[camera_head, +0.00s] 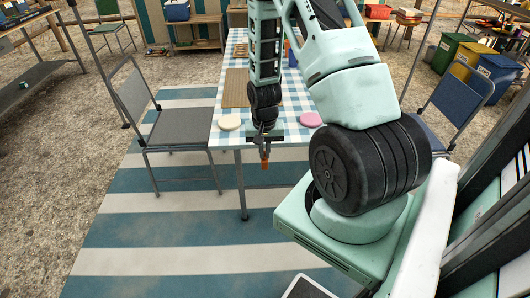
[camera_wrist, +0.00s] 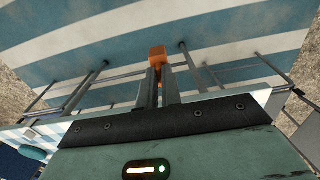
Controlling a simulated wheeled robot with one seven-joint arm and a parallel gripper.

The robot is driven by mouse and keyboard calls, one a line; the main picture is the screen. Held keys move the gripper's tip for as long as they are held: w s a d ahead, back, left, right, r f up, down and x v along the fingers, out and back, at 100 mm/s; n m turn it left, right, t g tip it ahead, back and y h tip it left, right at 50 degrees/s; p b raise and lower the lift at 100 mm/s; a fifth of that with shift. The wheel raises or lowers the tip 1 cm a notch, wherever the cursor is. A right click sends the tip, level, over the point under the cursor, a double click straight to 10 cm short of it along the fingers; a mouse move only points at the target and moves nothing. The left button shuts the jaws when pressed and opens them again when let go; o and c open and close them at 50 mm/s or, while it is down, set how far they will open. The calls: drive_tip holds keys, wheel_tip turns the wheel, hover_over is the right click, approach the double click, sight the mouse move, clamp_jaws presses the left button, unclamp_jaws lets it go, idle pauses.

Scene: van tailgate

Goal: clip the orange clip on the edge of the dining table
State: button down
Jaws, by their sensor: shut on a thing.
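My gripper (camera_head: 264,150) hangs in front of the near edge of the dining table (camera_head: 228,136), which has a blue and white checked top. My gripper (camera_wrist: 160,73) is shut on the orange clip (camera_wrist: 157,54), which sits between the fingertips in the wrist view. In the head view the orange clip (camera_head: 265,163) is a small shape below the fingers. The clip appears apart from the table edge, though the exact gap is hard to tell. My arm hides part of the tabletop.
A cream disc (camera_head: 229,122) and a pink disc (camera_head: 310,119) lie near the table's front edge. A brown slatted mat (camera_head: 236,88) lies behind. A grey chair (camera_head: 170,125) stands left and a blue chair (camera_head: 458,105) right. The striped rug (camera_head: 165,245) in front is clear.

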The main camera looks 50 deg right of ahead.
drive_tip(key=w+d+f+b, duration=0.1)
drive_tip(key=w+d+f, duration=0.1)
drive_tip(key=w+d, duration=0.2)
drive_tip(key=shift+w+d+f+b, duration=0.25)
drive_tip(key=shift+w+d+b, duration=0.1)
drive_tip(key=shift+d, duration=0.35)
drive_tip(key=shift+w+d, duration=1.25)
drive_tip(key=shift+d, duration=0.15)
idle(1.8)
drive_tip(key=shift+w+d, duration=0.2)
drive_tip(key=shift+d, duration=0.05)
idle(0.5)
drive_tip(key=c, duration=1.5)
unclamp_jaws()
